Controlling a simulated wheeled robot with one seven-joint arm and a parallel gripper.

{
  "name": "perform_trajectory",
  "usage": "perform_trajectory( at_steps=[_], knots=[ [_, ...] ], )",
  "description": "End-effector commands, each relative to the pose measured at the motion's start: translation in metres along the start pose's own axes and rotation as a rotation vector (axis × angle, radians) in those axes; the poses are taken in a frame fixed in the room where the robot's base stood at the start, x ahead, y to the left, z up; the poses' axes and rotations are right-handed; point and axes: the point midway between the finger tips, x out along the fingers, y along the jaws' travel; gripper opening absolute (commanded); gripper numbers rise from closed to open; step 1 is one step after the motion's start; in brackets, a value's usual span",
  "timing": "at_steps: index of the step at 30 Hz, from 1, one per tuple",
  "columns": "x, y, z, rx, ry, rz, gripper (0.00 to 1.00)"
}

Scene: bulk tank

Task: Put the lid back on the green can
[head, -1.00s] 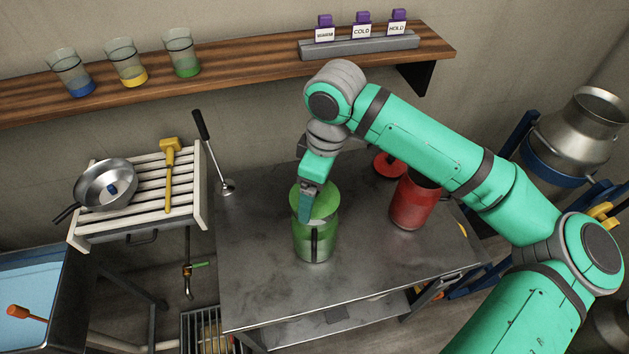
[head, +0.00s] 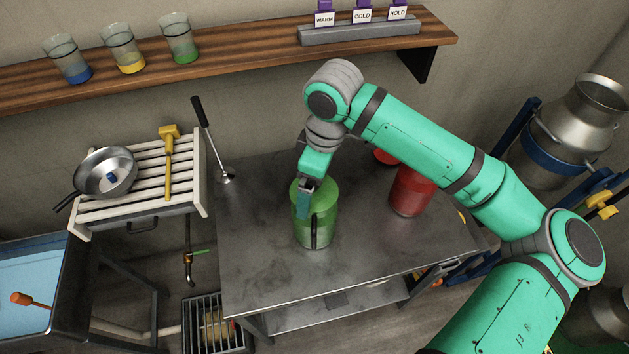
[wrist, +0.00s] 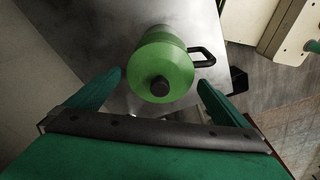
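The green can (head: 322,232) stands upright on the metal table, with its dark handle facing me. Its green lid (head: 322,186) is over the can's mouth and looks level; I cannot tell whether it is fully seated. In the wrist view the lid (wrist: 174,72) shows as a green disc with a dark knob (wrist: 159,86), in front of the can (wrist: 155,36). My gripper (wrist: 160,80) is open, its fingers spread wide on either side of the knob and apart from it. In the head view my gripper (head: 303,205) is at the lid and hides part of it.
A red can (head: 410,192) stands to the right on the metal table (head: 260,270), with a red lid (head: 385,157) behind it, partly hidden by my arm. A slatted rack (head: 140,205) with a pan (head: 105,175) is at left. The table's front left is clear.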

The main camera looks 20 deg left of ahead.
Motion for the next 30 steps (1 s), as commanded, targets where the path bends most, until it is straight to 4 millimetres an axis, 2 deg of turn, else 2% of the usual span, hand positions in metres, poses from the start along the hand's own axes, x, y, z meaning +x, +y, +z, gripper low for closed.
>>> perform_trajectory(
  at_steps=[4, 8, 21, 25, 30],
  knots=[
    [-0.003, 0.000, 0.000, 0.000, 0.000, 0.001, 1.00],
    [-0.016, 0.000, -0.001, 0.000, 0.001, 0.001, 1.00],
    [-0.092, 0.000, -0.001, 0.000, 0.001, 0.001, 1.00],
    [-0.103, 0.000, 0.000, 0.000, -0.001, 0.001, 1.00],
    [-0.108, 0.000, 0.000, 0.000, 0.000, 0.000, 1.00]
  ],
)
